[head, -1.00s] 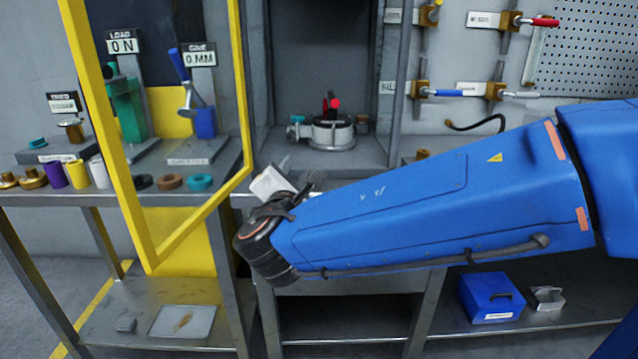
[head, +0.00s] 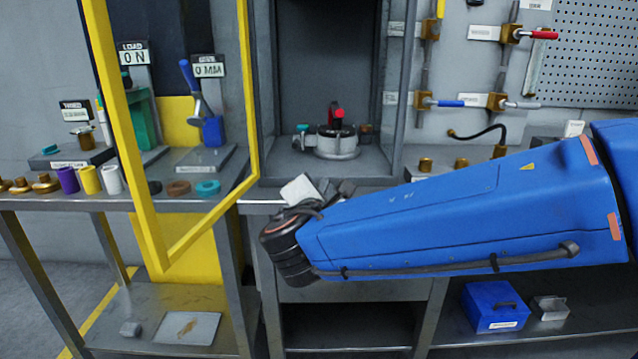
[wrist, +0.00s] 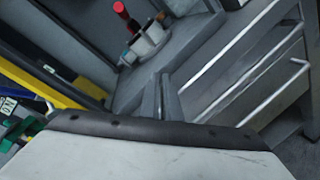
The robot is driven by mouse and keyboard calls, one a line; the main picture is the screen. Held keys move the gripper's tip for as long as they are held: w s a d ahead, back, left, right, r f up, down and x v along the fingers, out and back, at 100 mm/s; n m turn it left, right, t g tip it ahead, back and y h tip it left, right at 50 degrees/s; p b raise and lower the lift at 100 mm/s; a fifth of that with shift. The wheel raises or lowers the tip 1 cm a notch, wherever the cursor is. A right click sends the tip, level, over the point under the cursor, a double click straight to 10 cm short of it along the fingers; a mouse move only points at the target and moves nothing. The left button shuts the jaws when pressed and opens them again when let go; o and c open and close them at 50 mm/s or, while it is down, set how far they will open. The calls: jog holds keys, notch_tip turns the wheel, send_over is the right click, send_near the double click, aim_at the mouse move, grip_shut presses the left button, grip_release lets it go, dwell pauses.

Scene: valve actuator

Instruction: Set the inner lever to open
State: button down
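A round grey valve body (head: 338,143) stands on the floor of the open grey cabinet. A lever with a red end (head: 337,111) rises from its top; the red end also shows in the wrist view (wrist: 119,8). I cannot tell for sure that this is the inner lever, nor its marked position. A small teal part (head: 302,128) sits at the body's left. My gripper (head: 338,187) is in front of the cabinet, apart from the valve and lower. In the wrist view its fingers (wrist: 162,95) lie close together with nothing seen between them.
A yellow frame (head: 135,170) stands left of the cabinet, before a bench with a blue-handled lever (head: 188,75) and several coloured rings. Pipes with red and blue handles (head: 446,103) are on the right wall. The cabinet's front opening is clear.

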aim_at(292, 170)
jog(key=w+a+n+t, duration=0.1)
jog(key=a+n, duration=0.1)
jog(key=w+a+n+y, duration=0.1)
jog(key=w+a+n, duration=0.1)
jog(key=a+n, duration=0.1)
jog(key=w+a+n+t, duration=0.1)
jog(key=a+n, duration=0.2)
jog(key=shift+w+a+r+t, duration=0.25)
jog(key=shift+w+t, duration=0.05)
jog(key=shift+w+a+n, duration=0.1)
jog(key=shift+w+n, duration=0.1)
jog(key=shift+n, duration=0.1)
jog(key=w, duration=0.6)
jog(key=w+d, duration=0.1)
jog(key=w, duration=0.2)
jog(key=shift+w+d+r, duration=0.1)
jog(key=shift+w+r, duration=0.2)
jog(key=shift+r, duration=0.1)
jog(key=shift+r, duration=0.1)
